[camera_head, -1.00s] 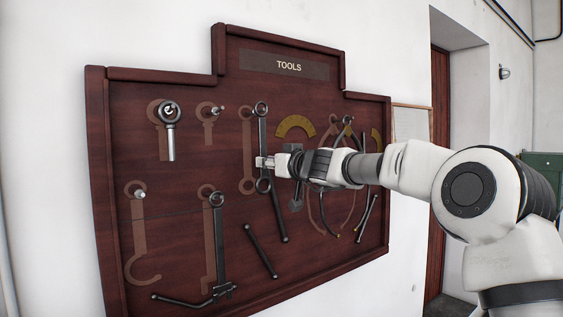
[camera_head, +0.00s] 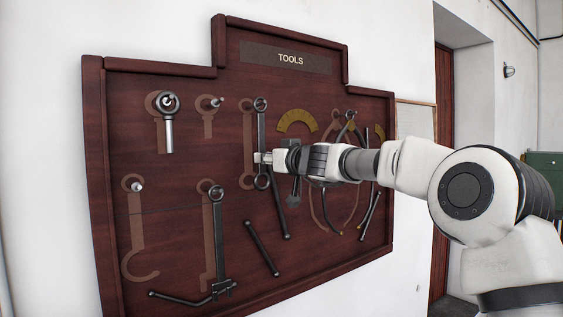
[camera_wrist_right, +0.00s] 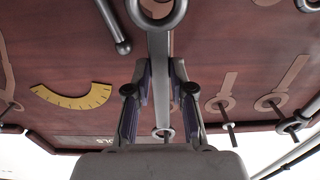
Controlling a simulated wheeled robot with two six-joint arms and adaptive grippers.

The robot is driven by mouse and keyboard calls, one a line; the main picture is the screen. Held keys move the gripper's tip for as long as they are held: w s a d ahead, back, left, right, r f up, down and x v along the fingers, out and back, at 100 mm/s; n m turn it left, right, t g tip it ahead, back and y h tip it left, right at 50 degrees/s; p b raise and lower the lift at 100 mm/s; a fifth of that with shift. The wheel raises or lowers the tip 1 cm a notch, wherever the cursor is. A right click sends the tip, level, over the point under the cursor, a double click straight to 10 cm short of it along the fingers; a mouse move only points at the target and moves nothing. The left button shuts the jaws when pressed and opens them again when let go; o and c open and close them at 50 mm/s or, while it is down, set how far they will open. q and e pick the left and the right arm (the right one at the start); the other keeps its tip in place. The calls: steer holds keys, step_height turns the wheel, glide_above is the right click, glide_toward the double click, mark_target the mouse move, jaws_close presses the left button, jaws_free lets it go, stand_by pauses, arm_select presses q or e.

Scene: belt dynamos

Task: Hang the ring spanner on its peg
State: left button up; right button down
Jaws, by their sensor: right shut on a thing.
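The ring spanner (camera_head: 261,135) is a dark bar with a ring at each end. It stands upright in front of the tool board, just right of its pale long silhouette (camera_head: 248,145). My right gripper (camera_head: 264,158) is shut on its shaft, between the two rings. In the right wrist view the spanner (camera_wrist_right: 158,45) runs between the fingers (camera_wrist_right: 158,85); one ring is large at the top, the other small beyond the fingers. A peg seems to line up with the far ring; whether it passes through is unclear. My left gripper is not in view.
The dark red tool board (camera_head: 180,210) carries several hung tools, including an eye tool (camera_head: 168,115) and a long tool with a bent foot (camera_head: 217,235) at lower left. A brass protractor (camera_head: 297,121) and calipers are close right of the spanner. A bare peg (camera_head: 217,102) stands left.

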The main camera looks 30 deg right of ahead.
steer(key=c, duration=0.9)
jaws_free()
steer(key=shift+r, duration=0.1)
steer(key=shift+s, duration=0.1)
